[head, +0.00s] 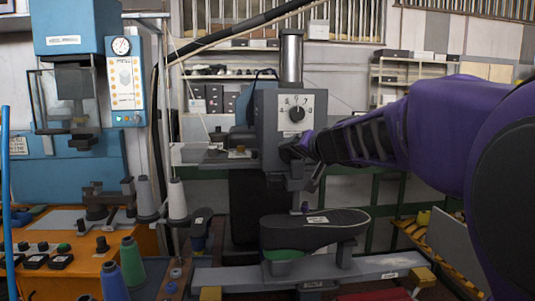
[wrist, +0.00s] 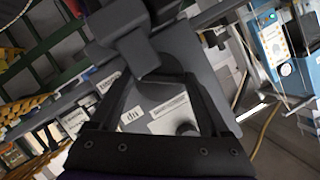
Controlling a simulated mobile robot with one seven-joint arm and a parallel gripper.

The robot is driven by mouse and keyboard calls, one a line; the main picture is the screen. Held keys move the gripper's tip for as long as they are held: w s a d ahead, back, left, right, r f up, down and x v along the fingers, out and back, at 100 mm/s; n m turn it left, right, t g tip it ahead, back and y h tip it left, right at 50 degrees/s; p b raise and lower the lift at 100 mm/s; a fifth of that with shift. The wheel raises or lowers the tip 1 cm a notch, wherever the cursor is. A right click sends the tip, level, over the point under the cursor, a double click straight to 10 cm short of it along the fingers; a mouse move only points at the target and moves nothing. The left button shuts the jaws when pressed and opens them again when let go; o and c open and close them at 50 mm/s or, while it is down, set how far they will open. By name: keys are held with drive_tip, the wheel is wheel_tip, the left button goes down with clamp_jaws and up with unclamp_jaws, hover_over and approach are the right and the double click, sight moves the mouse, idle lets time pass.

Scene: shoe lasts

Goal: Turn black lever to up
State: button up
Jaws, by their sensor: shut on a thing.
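The grey machine head (head: 270,115) stands in the middle of the head view, with a numbered dial plate on its face. The black lever (wrist: 137,52) shows in the wrist view as a dark bar coming down from the upper left to the fingertips. My gripper (head: 303,152) reaches in from the right, just below the dial, and is shut on the lever. In the wrist view my gripper (wrist: 160,84) has its two dark fingers converging on the lever's end. In the head view my gripper hides most of the lever, so its angle is hard to tell there.
White labels, one apparently reading "up" (wrist: 132,115), show behind the fingers. A black shoe-shaped form (head: 315,226) lies below my gripper. An orange bench (head: 70,270) with thread cones and a blue press (head: 70,30) stand at left. Shelves line the back.

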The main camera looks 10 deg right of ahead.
drive_tip(key=c, duration=0.4)
drive_tip(key=shift+o, duration=0.2)
